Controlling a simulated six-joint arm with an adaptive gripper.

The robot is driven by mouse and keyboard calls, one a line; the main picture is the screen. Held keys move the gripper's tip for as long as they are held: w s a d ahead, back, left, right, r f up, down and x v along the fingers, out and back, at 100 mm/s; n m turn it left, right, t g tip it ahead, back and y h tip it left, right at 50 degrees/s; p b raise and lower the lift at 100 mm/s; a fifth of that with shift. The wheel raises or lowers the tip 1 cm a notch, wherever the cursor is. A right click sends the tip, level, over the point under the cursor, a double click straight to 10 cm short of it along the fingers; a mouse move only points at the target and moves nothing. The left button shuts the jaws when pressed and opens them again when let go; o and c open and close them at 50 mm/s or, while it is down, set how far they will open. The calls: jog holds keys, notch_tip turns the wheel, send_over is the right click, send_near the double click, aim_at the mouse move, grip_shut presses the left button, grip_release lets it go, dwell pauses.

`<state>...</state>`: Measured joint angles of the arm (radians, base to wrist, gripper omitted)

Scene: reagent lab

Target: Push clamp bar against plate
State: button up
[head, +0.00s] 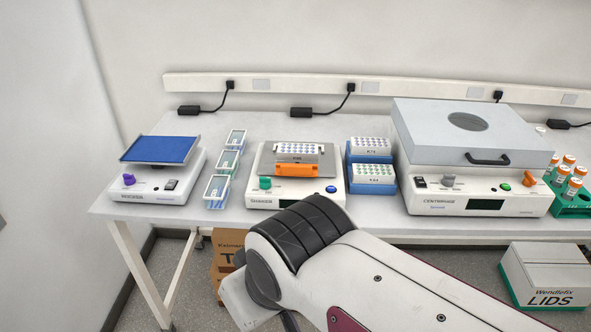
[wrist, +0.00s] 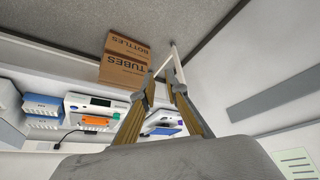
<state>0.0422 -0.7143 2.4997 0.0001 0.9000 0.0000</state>
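The shaker (head: 328,188) stands mid-bench in the head view, with a green knob and a blue button on its front. A well plate (head: 300,150) with dark-dotted wells sits on its platform. The orange clamp bar (head: 296,169) lies at the plate's front side; whether they touch is too small to tell. The wrist view shows the shaker upside down (wrist: 95,103) with the orange bar (wrist: 96,121). My gripper (wrist: 163,92) is open and empty, its fingers apart, far from the shaker. The head view does not show its fingers.
A rocker (head: 155,182) with a blue platform and several reagent troughs (head: 223,165) stand left of the shaker. Blue racks with plates (head: 370,174) and a centrifuge (head: 475,190) stand to its right. Cardboard boxes (wrist: 122,72) are on the floor.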

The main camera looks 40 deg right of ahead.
jog(key=w+d+f, duration=0.1)
jog(key=d, duration=0.1)
jog(key=w+d+f+g+h, duration=0.1)
jog(key=d, duration=0.2)
jog(key=w+d+g, duration=0.1)
jog(key=d, duration=0.1)
jog(key=shift+w+d+f+h, duration=0.25)
jog(key=shift+d+f+h, duration=0.1)
jog(key=shift+f+h, duration=0.05)
grip_shut()
jog(key=w+d+f+n+h, duration=0.1)
jog(key=w+d+n+h, duration=0.1)
jog(key=w+d+n, duration=0.55)
jog(key=w+d+n+h, duration=0.2)
jog(key=w+d+n, duration=0.2)
jog(key=d+n, duration=0.55)
jog(key=w+d+r+n+t, duration=0.2)
jog(key=w+n, duration=0.4)
jog(key=n, duration=0.4)
jog(key=shift+w+d+r+t, duration=0.2)
jog(key=shift+r+t, duration=0.15)
jog(key=shift+t, duration=0.25)
jog(key=shift+f, duration=0.1)
send_near(296, 173)
jog(key=shift+f, duration=1.95)
jog(key=shift+w+d, duration=1.25)
jog(key=shift+w, duration=0.25)
